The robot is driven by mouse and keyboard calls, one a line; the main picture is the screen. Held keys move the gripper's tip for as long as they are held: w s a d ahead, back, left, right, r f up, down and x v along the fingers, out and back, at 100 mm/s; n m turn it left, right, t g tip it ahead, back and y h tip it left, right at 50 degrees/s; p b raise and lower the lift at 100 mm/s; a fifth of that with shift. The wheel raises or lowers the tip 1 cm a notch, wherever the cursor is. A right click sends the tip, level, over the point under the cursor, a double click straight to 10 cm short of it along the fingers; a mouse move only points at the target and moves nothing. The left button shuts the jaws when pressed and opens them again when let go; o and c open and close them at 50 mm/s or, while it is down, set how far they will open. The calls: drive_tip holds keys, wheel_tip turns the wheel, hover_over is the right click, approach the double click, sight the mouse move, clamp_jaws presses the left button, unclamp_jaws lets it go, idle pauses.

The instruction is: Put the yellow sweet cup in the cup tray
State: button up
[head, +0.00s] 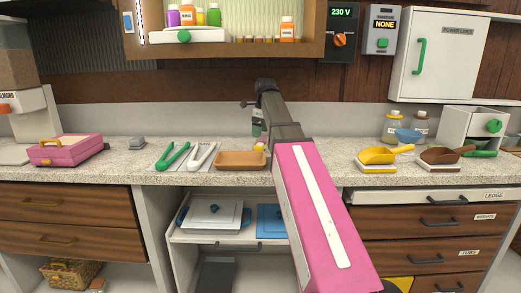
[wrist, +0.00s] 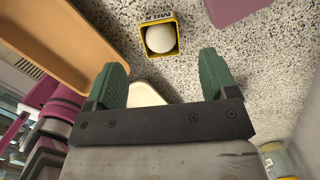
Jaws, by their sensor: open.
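The yellow sweet cup (wrist: 175,52) is a small square yellow cup with dark lettering on its rim and a pale round sweet inside. It stands on the speckled counter, just ahead of my gripper (wrist: 161,68). In the head view the yellow cup (head: 260,147) is small and partly hidden, beside the tray. An orange-brown tray (wrist: 75,45), which looks like the cup tray, lies left of the cup; it also shows in the head view (head: 240,166). My gripper's green fingers are spread, with the cup beyond their tips and not between them.
A cream object (wrist: 146,95) lies partly between the fingers, lower in view. A purple flat thing (wrist: 236,8) is at upper right. Yellow (head: 378,156) and brown (head: 440,155) scoops are to the right.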

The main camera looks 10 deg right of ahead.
sight(260, 143)
drive_tip(key=shift+w+a+f, duration=0.1)
drive_tip(key=shift+a+f, duration=0.05)
drive_tip(key=shift+f, duration=3.45)
drive_tip(key=c, duration=1.1)
